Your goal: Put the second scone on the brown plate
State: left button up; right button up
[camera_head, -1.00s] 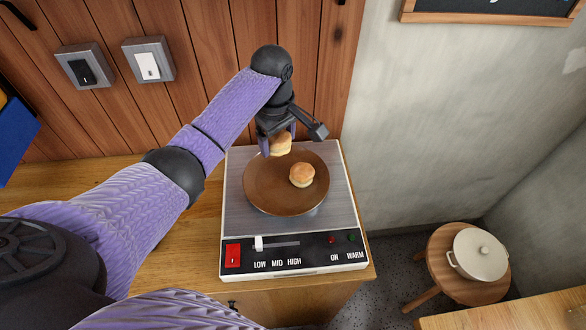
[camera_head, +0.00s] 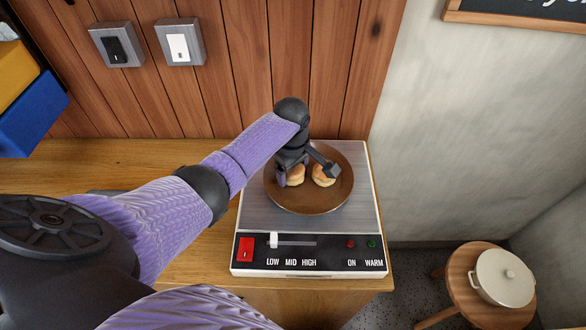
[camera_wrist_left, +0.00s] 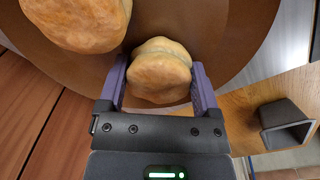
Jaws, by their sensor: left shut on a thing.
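The brown plate (camera_head: 310,205) lies on the warming unit. One scone (camera_head: 323,174) rests on the plate, right of centre. My left gripper (camera_head: 287,180) points down over the plate and is shut on the second scone (camera_head: 296,176), just left of the first. In the left wrist view the held scone (camera_wrist_left: 160,72) sits between the purple fingers, with the other scone (camera_wrist_left: 80,20) close by at upper left and the plate (camera_wrist_left: 225,30) behind both. The held scone is at or very near plate level; I cannot tell if it touches. My right gripper is not in view.
The warming unit (camera_head: 260,215) has a red switch and slider at its front and stands on a wooden counter (camera_head: 110,160). A wood panel wall is close behind. A stool (camera_head: 455,280) with a white pot (camera_head: 503,278) stands at lower right. Blue and yellow boxes (camera_head: 30,115) are at left.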

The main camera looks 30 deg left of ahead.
pick_arm(q)
jog(key=o, duration=1)
jog(key=shift+r, duration=0.1)
notch_tip(320, 180, up, 12)
jog(key=p, duration=0.4)
jog(key=shift+s+r+p, duration=0.1)
jog(key=shift+s+p, duration=0.05)
jog(key=shift+p, duration=0.15)
